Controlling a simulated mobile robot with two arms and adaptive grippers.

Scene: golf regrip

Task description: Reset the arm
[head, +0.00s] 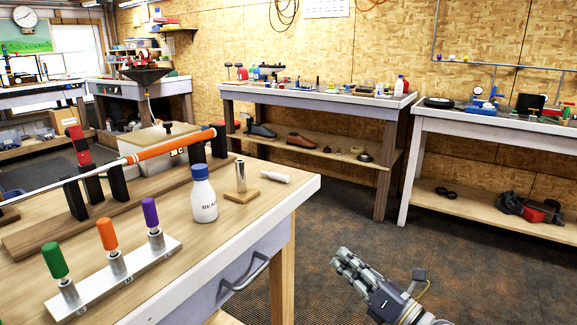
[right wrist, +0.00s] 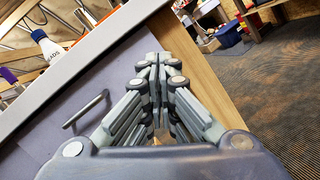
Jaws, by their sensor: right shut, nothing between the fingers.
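My right gripper (head: 343,263) is shut and empty. It hangs in free air over the carpeted floor, to the right of the near workbench (head: 302,187) and apart from it. In the right wrist view its fingers (right wrist: 158,62) are closed together, with the bench's drawer front and leg behind them. My left gripper is not in view. On the near bench a golf club with an orange grip (head: 165,147) lies across black stand blocks on a wooden base.
The near bench bears a white bottle with a blue cap (head: 204,196), a metal post on a wooden block (head: 241,190), and a rack (head: 120,275) of green, orange and purple handled tools. A drawer handle (head: 246,273) sticks out at its front. Open floor (head: 330,215) lies right of it.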

